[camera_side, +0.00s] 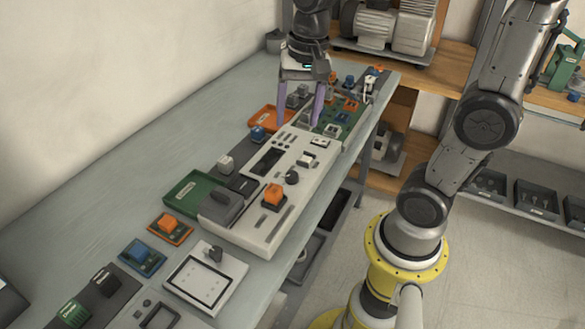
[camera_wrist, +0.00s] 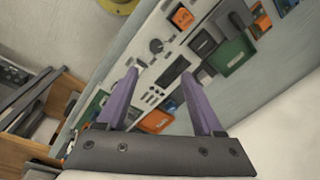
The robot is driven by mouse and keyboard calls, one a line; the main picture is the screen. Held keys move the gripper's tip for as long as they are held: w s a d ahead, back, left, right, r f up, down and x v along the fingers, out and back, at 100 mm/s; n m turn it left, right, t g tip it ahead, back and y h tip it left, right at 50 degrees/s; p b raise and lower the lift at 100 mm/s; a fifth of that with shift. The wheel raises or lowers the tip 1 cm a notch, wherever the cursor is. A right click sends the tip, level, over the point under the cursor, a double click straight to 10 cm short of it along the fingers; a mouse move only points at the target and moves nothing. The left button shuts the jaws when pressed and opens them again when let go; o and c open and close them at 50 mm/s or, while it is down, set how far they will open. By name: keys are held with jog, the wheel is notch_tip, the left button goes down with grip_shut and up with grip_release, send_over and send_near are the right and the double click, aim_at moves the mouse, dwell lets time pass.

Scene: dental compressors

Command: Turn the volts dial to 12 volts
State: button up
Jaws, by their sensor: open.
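A light grey control panel (camera_side: 248,222) lies on the bench and also shows in the wrist view (camera_wrist: 150,79). A round black dial (camera_side: 292,177) sits on it, near a raised orange block; it also shows in the wrist view (camera_wrist: 156,46). I cannot read any volts marking or the dial's setting. My gripper (camera_side: 299,122) has two purple fingers, spread apart with nothing between them. It hangs above the panel's far end, behind the dial and apart from it. In the wrist view my gripper (camera_wrist: 159,75) has the dial beyond its fingertips.
The orange block (camera_side: 273,195) and a white switch (camera_side: 307,160) stand close to the dial. A green circuit board (camera_side: 338,122) lies beyond the panel. A green tray (camera_side: 182,190) and several small modules lie left. The bench's left strip is clear.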

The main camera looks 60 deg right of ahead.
aim_at(292, 174)
jog(key=shift+g, duration=0.4)
jog(key=f, duration=0.5)
jog(key=w+f, duration=0.1)
jog(key=f, duration=0.9)
jog(key=shift+w+d+f, duration=0.25)
jog(key=shift+f, duration=0.1)
grip_shut()
